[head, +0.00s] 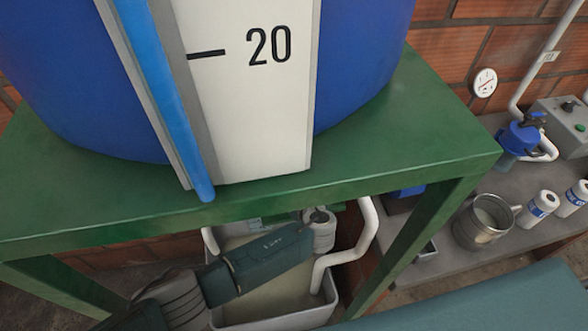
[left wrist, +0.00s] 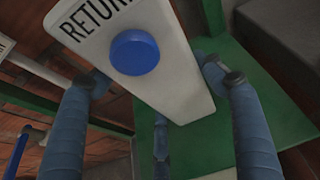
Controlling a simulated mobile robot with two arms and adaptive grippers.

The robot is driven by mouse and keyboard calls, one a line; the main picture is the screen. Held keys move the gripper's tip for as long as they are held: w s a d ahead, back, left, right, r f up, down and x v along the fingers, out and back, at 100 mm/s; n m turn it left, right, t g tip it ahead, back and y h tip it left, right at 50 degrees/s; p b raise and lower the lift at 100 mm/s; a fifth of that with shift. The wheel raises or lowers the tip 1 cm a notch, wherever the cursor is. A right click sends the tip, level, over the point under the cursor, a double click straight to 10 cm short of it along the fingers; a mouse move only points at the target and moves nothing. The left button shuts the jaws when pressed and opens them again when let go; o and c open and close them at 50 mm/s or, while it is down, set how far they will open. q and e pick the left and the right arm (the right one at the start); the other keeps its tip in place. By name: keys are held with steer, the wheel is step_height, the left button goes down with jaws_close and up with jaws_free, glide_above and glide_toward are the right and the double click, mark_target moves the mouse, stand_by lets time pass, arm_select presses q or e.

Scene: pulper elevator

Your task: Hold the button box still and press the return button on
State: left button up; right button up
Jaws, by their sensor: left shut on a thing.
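The button box (left wrist: 178,88) shows in the left wrist view as a pale, tilted box with a blue round button (left wrist: 135,52). Black lettering beside the button reads "RETUR", cut off by the frame edge. My left gripper (left wrist: 160,76) has one finger at each side of the box and is shut on it. In the head view my left arm reaches in low from the left, under the green stand. Its fingertips and the box are hidden there. My right gripper is in neither view.
A green stand (head: 400,135) carries a blue tank (head: 365,60) marked 20. Below is a pale basin (head: 275,315) with white pipes (head: 363,245). A bench at right holds a metal mug (head: 482,222), bottles (head: 538,207) and a grey control box (head: 560,122).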

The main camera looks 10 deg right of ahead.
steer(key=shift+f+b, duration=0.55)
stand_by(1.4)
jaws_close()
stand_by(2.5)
